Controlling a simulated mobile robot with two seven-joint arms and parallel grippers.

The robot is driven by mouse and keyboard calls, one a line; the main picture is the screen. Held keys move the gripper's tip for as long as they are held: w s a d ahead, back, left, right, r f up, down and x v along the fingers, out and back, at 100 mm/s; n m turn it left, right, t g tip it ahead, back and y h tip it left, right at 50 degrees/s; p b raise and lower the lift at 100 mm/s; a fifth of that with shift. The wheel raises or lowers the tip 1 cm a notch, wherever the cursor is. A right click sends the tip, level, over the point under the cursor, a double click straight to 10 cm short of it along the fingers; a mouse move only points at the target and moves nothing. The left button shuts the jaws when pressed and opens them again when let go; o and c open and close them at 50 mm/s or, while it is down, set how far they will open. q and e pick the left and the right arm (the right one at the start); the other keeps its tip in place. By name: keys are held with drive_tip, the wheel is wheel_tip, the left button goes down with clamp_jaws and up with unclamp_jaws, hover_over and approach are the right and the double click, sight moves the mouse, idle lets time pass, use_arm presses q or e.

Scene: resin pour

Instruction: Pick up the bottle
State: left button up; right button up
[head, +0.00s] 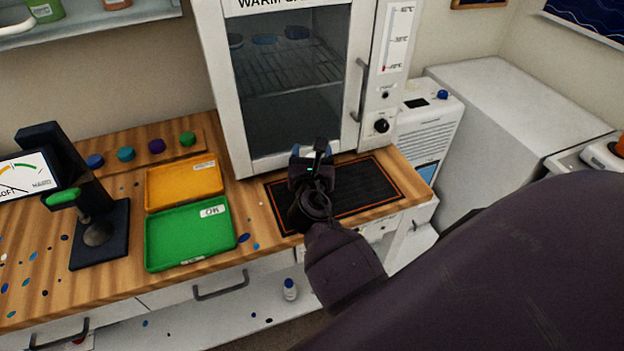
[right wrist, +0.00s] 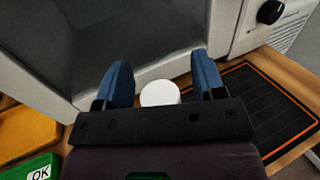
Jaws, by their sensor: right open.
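My right gripper (head: 311,157) is over the wooden counter, in front of the cabinet door, at the left end of the dark mat. In the right wrist view its two blue fingers (right wrist: 163,78) stand apart. A round white top (right wrist: 160,93), which looks like a bottle's cap, shows between them with a gap on each side. The rest of it is hidden by the gripper. Another small white bottle with a blue cap (head: 290,289) stands upright on the white surface below the counter. My left gripper is not in view.
The warm cabinet (head: 255,165) stands shut behind the gripper. The dark mat (head: 365,188) with an orange border looks bare. A green tray (head: 190,240), an orange tray (head: 183,187) and a black press-like stand (head: 100,250) are to the left.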

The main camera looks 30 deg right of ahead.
clamp_jaws()
idle(0.3)
drive_tip(key=shift+r, duration=0.1)
